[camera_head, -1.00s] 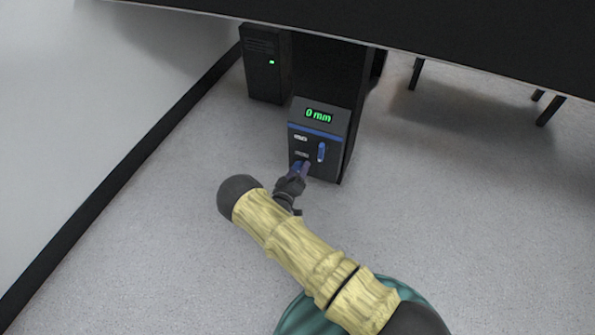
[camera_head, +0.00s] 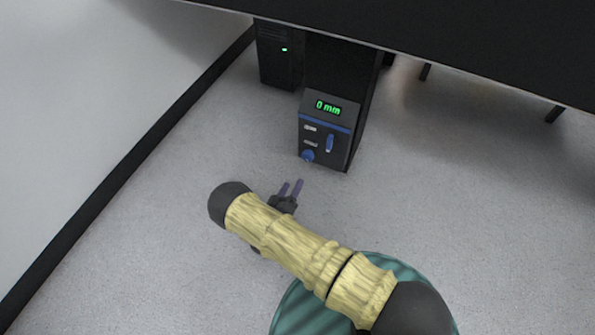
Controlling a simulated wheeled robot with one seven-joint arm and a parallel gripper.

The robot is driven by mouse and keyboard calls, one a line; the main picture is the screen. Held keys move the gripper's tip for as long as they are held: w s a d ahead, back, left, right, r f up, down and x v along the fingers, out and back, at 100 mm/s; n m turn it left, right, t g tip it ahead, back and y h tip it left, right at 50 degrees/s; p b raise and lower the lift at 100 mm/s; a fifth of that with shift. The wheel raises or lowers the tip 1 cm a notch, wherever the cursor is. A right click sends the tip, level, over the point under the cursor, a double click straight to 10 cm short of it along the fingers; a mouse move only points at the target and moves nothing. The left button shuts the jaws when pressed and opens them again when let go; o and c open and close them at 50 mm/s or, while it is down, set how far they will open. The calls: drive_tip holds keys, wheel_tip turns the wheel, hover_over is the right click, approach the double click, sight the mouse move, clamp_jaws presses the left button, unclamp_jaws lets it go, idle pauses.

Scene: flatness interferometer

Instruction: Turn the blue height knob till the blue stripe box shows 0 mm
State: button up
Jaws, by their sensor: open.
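The blue stripe box (camera_head: 340,128) is a dark box with a blue band, low against a black column. Its green display (camera_head: 328,108) reads 0 mm. The round blue height knob (camera_head: 308,156) sits at the lower left of its front face. A blue upright handle (camera_head: 330,143) is to the knob's right. My gripper (camera_head: 292,188) is open and empty, below and a little left of the knob, apart from it. Its two fingers point up toward the box.
A dark unit with a green light (camera_head: 284,50) stands behind and left of the box. A large black slab (camera_head: 480,45) overhangs the top. A wall with a black skirting (camera_head: 120,155) runs down the left. The grey floor (camera_head: 440,200) is clear around the box.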

drive_tip(key=p+v, duration=0.1)
drive_tip(key=v, duration=0.3)
drive_tip(key=shift+s, duration=0.2)
idle(1.6)
